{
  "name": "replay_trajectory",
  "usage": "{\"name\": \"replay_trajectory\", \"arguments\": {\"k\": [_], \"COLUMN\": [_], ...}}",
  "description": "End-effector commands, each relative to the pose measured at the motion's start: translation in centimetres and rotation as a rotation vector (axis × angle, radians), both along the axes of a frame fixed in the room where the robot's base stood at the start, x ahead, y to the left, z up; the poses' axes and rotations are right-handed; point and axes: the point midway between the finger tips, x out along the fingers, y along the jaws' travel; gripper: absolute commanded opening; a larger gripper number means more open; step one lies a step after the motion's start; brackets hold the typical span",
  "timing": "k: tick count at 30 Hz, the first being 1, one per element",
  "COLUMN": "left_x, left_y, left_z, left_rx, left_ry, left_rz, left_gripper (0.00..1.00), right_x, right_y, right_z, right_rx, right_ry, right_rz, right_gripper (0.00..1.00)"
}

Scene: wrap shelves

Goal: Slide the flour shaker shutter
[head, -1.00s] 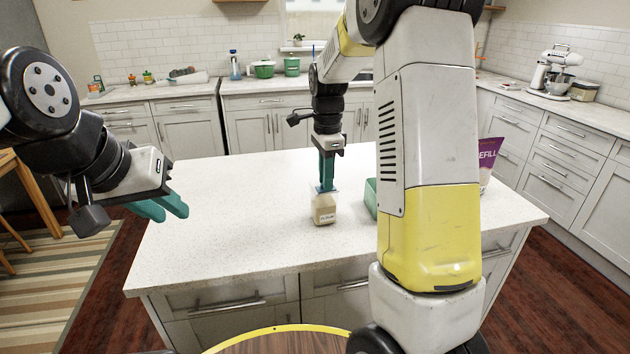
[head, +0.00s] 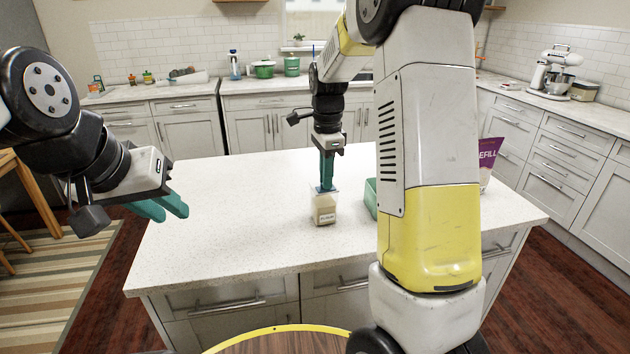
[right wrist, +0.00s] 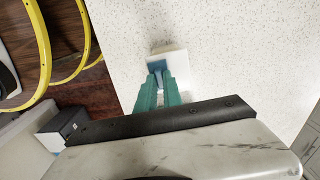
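The flour shaker (head: 324,210), a clear squarish jar with tan contents and a FLOUR label, stands upright on the white counter. My right gripper (head: 326,186) points straight down with its teal fingertips at the shaker's top. In the right wrist view the shaker's pale top (right wrist: 177,61) shows beyond the fingers, with the blue shutter (right wrist: 157,66) right at the fingertips (right wrist: 160,76). The fingers are close together; whether they grip the shutter or only touch it is unclear. My left gripper (head: 172,207) is open and empty, left of the counter.
A green container (head: 370,198) stands just right of the shaker, partly hidden by my right arm. A purple refill bag (head: 489,155) stands farther right. The counter (head: 225,220) left of the shaker is clear.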

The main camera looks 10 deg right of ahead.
Motion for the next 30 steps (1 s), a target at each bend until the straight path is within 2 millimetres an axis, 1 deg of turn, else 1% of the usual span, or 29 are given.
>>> {"name": "replay_trajectory", "arguments": {"k": [30], "left_x": [0.0], "left_y": [0.0], "left_z": [0.0], "left_rx": [0.0], "left_ry": [0.0], "left_rz": [0.0], "left_gripper": [0.25], "right_x": [2.4], "right_y": [0.2], "right_z": [0.0], "right_rx": [-0.001], "right_ry": [-0.001], "right_rz": [0.0], "right_gripper": [0.01]}}
